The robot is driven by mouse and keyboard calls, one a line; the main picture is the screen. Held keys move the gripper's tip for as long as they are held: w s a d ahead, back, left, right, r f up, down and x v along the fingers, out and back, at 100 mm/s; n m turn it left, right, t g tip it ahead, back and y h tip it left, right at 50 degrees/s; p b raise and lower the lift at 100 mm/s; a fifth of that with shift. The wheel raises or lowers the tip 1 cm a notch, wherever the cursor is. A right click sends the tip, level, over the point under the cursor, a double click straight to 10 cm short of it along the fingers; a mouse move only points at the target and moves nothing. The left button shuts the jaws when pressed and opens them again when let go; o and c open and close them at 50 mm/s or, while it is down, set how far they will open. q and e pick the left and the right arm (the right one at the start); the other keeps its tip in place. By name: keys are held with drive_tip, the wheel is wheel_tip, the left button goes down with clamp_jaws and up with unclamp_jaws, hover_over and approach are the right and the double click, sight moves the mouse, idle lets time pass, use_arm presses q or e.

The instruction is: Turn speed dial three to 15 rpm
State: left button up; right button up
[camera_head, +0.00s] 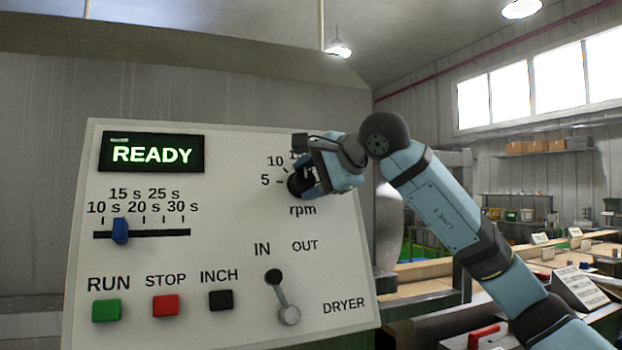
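The control panel (235,240) faces me, with a lit screen (152,154) that reads READY. The black rpm dial (297,184) is on its upper right. Marks 5 and 10 show to the dial's left; the marks above and to the right are mostly covered by my gripper. My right gripper (308,180) is at the dial, with its blue fingers on either side of it. Whether the fingers press on the dial cannot be told, and the dial's pointer is hidden. My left gripper is not in view.
Below the dial is a DRYER lever (281,297) with IN and OUT labels. A blue slider (120,231) and green (106,310), red (166,305) and black (220,300) buttons are at left. Benches and shelves stand back right.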

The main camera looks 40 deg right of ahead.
drive_tip(key=shift+o, duration=1.3)
drive_tip(key=shift+w, duration=0.2)
drive_tip(key=shift+s, duration=0.1)
drive_tip(key=v, duration=1.3)
drive_tip(key=shift+s, duration=0.35)
drive_tip(key=shift+d+r, duration=0.1)
